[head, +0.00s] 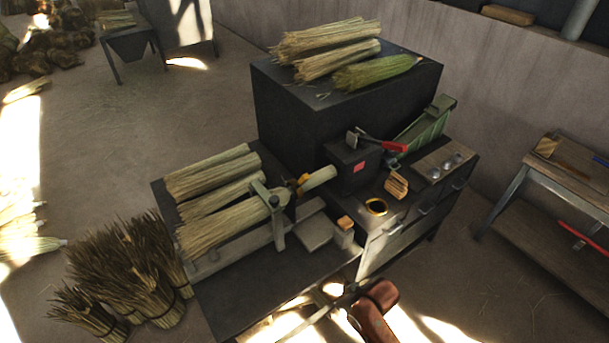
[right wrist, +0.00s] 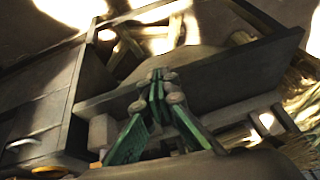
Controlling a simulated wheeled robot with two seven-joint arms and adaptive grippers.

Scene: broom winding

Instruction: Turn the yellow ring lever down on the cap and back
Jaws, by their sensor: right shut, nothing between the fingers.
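A yellow lever piece (head: 302,182) sits at the end of the clamped straw bundle (head: 225,228), beside a pale cylindrical cap (head: 319,178). I cannot make out the ring shape clearly. My right gripper (head: 350,288) is low at the front of the bench, well apart from the lever. Its green fingers (right wrist: 158,76) are shut and empty in the right wrist view. The lever cannot be clearly seen in the right wrist view. My left gripper is not in view.
A dark bench (head: 230,300) carries straw bundles and a metal clamp (head: 270,200). A gold-rimmed dark hole (head: 376,207) and a red-handled tool (head: 385,143) are to the right. Tied bundles (head: 125,275) stand on the floor at left. A side table (head: 570,165) is at right.

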